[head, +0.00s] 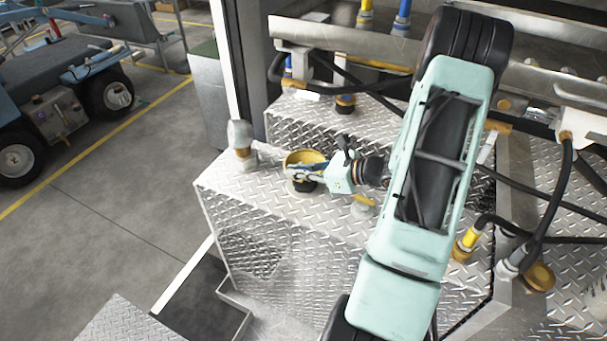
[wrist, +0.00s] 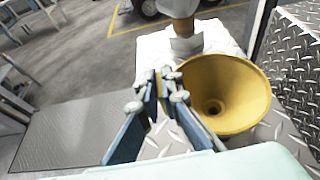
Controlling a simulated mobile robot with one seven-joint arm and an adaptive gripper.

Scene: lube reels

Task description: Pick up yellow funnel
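The yellow funnel (head: 303,157) is over the near end of the diamond-plate top in the head view. In the wrist view the yellow funnel (wrist: 238,88) faces me with its wide mouth and dark centre hole, just right of my fingers. My gripper (wrist: 161,84) has its two blue-grey fingers angled together, with the tips almost meeting. Nothing is clearly held between them. The right finger overlaps the funnel's left rim in the picture; I cannot tell whether they touch. In the head view my gripper (head: 300,171) lies across the funnel's front and hides part of it.
A grey and brass fitting (head: 242,140) stands left of the funnel, close to it. The diamond-plate top (head: 325,215) has free room in front. A small yellow-topped item (head: 363,202) lies near my wrist. Hoses and a metal frame (head: 340,38) stand behind.

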